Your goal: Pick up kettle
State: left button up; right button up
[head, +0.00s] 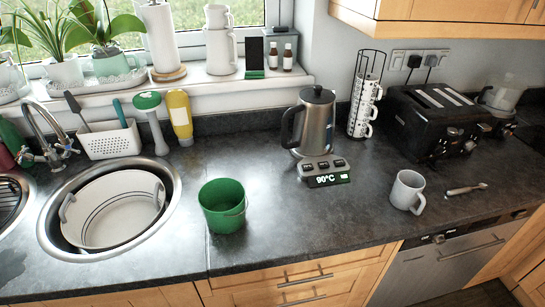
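The base has buttons and a display reading 90°C. Neither of my grippers shows in the head view.
A green bucket (222,205) stands front left of the kettle, and a grey mug (407,191) front right. A mug rack (364,100) and black toaster (440,118) stand to the right. A round sink (170,190) holds a white tub (112,208). Counter (310,222) in front of the base is clear.

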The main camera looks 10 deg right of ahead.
aim_at(313, 131)
jog(key=l+u, duration=0.25)
jog(key=l, duration=0.45)
jog(key=i+l+u, duration=0.1)
jog(key=l+u, duration=0.2)
jog(key=l, duration=0.4)
